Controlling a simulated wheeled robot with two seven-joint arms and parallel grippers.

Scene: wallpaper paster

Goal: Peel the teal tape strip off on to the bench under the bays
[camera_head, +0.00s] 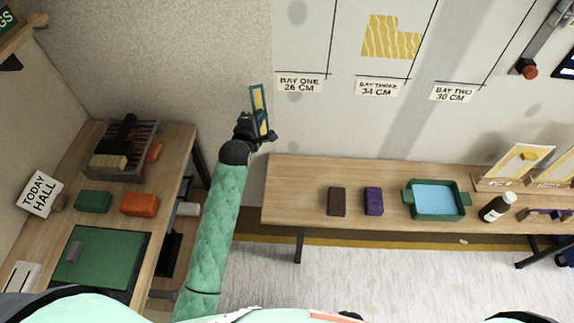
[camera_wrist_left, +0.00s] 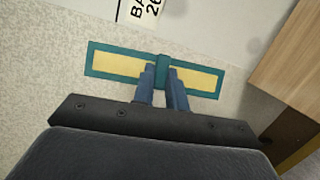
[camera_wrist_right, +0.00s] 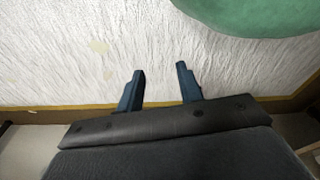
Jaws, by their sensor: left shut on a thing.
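The teal tape strip (camera_head: 258,108) is a flat teal frame with a yellow middle. My left gripper (camera_head: 256,133) is shut on it and holds it upright in the air, left of the bench (camera_head: 315,165) and near the BAY ONE label (camera_head: 299,84). In the left wrist view the strip (camera_wrist_left: 112,62) runs crosswise, with the left gripper's fingers (camera_wrist_left: 164,80) at its teal middle band. My right gripper (camera_wrist_right: 160,75) is open and empty above the pale floor in the right wrist view. It is not seen in the head view.
On the bench are a brown block (camera_head: 336,201), a purple block (camera_head: 373,201), a green tray (camera_head: 436,214) and a dark bottle (camera_head: 497,207). The bench's left end is clear. A side table (camera_head: 180,150) at left holds a rack (camera_head: 122,150) and several other things. A patterned yellow patch (camera_head: 388,37) is on the wall.

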